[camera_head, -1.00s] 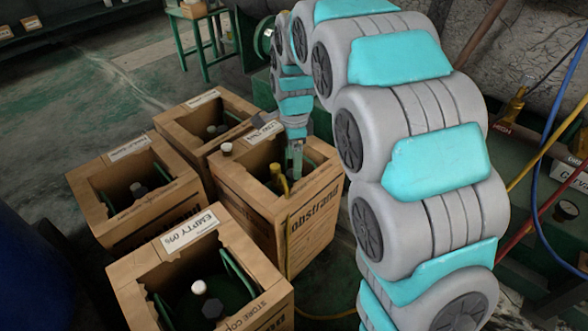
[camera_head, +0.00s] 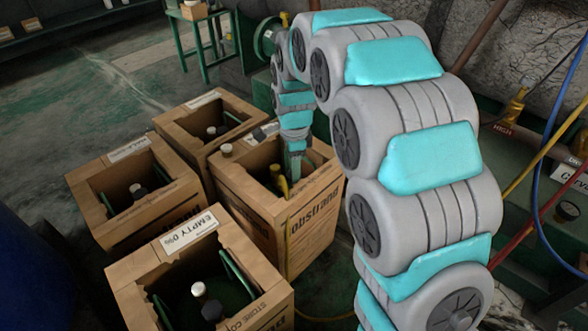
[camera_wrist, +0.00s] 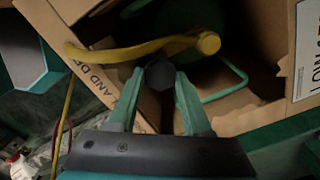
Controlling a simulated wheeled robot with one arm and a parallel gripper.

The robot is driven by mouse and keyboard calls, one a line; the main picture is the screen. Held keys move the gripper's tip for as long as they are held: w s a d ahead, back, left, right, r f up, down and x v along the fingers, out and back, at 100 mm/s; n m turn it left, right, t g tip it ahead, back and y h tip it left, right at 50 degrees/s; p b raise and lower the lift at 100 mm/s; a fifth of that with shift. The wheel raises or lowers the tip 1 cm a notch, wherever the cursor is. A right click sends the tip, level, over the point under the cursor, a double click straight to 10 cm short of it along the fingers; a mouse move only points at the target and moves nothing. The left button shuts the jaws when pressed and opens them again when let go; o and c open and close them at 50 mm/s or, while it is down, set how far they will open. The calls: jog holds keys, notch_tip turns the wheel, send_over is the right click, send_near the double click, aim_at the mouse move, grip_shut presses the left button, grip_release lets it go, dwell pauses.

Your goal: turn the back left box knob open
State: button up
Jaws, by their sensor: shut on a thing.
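My gripper (camera_head: 295,172) reaches down into the open cardboard box (camera_head: 305,232) with the yellow hose, right of the other boxes in the head view. In the wrist view, its two green fingers (camera_wrist: 160,92) are shut on a dark, faceted knob (camera_wrist: 161,74), one on each side. The yellow hose (camera_wrist: 130,51) crosses just beyond the knob and ends in a round yellow fitting (camera_wrist: 208,43). In the head view, the hose fitting (camera_head: 281,183) stands beside my fingers, and they hide the knob. I cannot tell how far the knob is turned.
Three more open boxes stand close by: one marked EMPTY (camera_head: 257,313) in front, one at left (camera_head: 97,218) and one farther back (camera_head: 172,129). Each holds a tank with a dark knob. A green machine with gauges and hoses (camera_head: 541,205) is at right.

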grip_shut()
